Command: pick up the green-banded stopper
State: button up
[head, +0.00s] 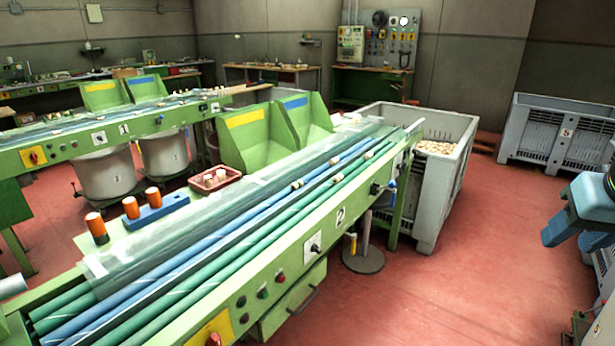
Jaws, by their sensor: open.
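Several small pale cork stoppers lie on the long blue and green rollers of the machine marked 2. One stopper (297,184) is near the middle, another (335,180) is just right of it, and a third (368,155) is farther along. They are too small to show clearly which one has a green band. My gripper (570,241), light blue, is at the right edge, partly cut off by the frame. It is open, with nothing visible between its fingers, and is over the floor side, well apart from the rollers and stoppers.
A red tray (194,187) with pale stoppers and several orange cylinders (131,208) stand on the machine's left side. A grey bin (437,190) full of corks stands at its far end. Another grey crate (512,150) is at back right. Red floor (470,285) is clear between.

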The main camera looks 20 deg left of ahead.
aim_at(299, 183)
jog(key=u, duration=0.45)
jog(key=i, duration=1.1)
jog(key=u, duration=0.7)
jog(key=k, duration=0.75)
jog(key=u, duration=0.2)
jog(key=i, duration=0.85)
jog(key=z, duration=0.1)
